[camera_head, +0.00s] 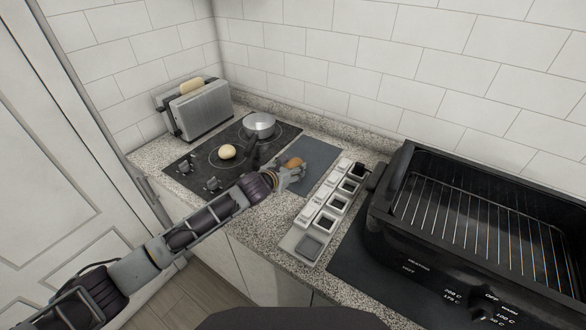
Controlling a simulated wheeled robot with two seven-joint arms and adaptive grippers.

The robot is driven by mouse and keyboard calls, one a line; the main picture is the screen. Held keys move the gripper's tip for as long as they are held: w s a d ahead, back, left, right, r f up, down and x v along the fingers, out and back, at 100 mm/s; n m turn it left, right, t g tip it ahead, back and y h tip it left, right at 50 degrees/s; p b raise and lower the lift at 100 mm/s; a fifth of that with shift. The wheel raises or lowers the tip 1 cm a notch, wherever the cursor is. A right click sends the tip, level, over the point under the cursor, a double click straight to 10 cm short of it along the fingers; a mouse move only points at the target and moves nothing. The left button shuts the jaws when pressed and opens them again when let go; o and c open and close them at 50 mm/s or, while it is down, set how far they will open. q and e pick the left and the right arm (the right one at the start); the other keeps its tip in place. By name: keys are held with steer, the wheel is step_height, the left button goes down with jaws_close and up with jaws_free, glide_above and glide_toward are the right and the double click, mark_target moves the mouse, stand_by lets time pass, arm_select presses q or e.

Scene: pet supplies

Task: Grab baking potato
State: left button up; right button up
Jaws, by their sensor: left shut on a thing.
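A brown potato (294,162) is at the tip of my left gripper (293,171), over the dark grey mat on the counter. The gripper is shut on it and hides part of its lower side. Whether the potato touches the mat, I cannot tell. A paler, yellowish round item (227,152), perhaps another potato or a bun, sits on the black cooktop. My right gripper is not in view.
A lidded pot (259,125) stands on the cooktop (196,162). A toaster (204,110) with bread is behind left. A white strip of several small compartments (304,243) and a black roaster oven with a wire rack (480,215) stand right. The grey mat (318,153) has bare room.

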mark_target(291, 164)
arm_select(q)
steer(key=shift+r, duration=0.45)
step_height(291, 164, up, 8)
steer(key=shift+f, duration=0.15)
steer(key=shift+r, duration=0.7)
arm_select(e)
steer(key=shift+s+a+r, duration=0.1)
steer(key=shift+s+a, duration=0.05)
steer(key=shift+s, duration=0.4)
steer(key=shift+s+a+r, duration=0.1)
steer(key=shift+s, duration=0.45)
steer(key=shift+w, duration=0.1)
